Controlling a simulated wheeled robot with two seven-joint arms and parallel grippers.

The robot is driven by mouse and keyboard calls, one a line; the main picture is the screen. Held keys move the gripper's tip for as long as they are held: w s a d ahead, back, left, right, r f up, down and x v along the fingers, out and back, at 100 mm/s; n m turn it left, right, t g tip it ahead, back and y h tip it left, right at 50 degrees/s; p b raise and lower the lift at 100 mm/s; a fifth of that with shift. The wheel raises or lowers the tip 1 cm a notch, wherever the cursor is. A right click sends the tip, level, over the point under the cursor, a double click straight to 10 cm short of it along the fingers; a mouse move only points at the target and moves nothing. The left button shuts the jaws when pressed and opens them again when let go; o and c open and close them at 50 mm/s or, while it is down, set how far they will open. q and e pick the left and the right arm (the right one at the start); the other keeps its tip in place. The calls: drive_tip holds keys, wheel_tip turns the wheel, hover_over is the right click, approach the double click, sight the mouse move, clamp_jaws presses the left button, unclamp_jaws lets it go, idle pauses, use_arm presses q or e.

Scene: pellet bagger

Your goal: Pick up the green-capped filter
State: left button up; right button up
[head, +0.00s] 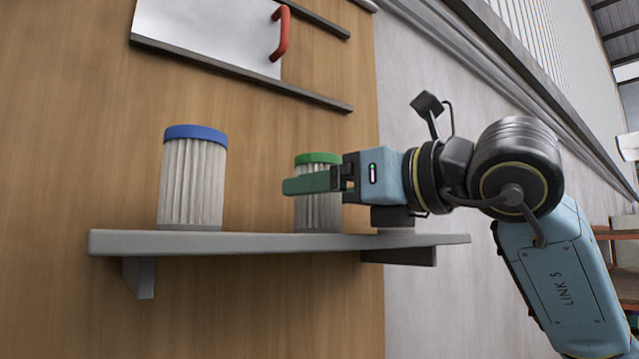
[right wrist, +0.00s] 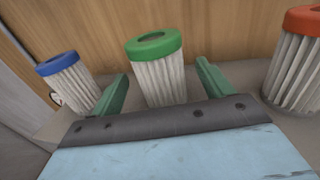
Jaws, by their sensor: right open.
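The green-capped filter (head: 318,212) stands upright on the grey shelf (head: 270,242), a white pleated cylinder with a green ring cap. In the head view my right gripper (head: 308,183) covers part of it just below the cap. In the right wrist view the green-capped filter (right wrist: 160,78) stands between and ahead of the two green fingers of my right gripper (right wrist: 160,90). The fingers are open, with a gap on each side of the filter. My left gripper is not in view.
A blue-capped filter (head: 193,180) stands on the shelf to the left. A red-capped filter (right wrist: 297,65) shows at the right in the right wrist view. A wooden panel (head: 250,110) is behind the shelf. A white panel with a red handle (head: 281,33) is above.

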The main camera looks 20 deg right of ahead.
drive_tip(key=x, duration=0.2)
drive_tip(key=p+x, duration=0.1)
drive_tip(key=x, duration=0.1)
drive_tip(key=shift+w+r, duration=0.1)
drive_tip(key=shift+r, duration=0.1)
drive_tip(key=c, duration=1.1)
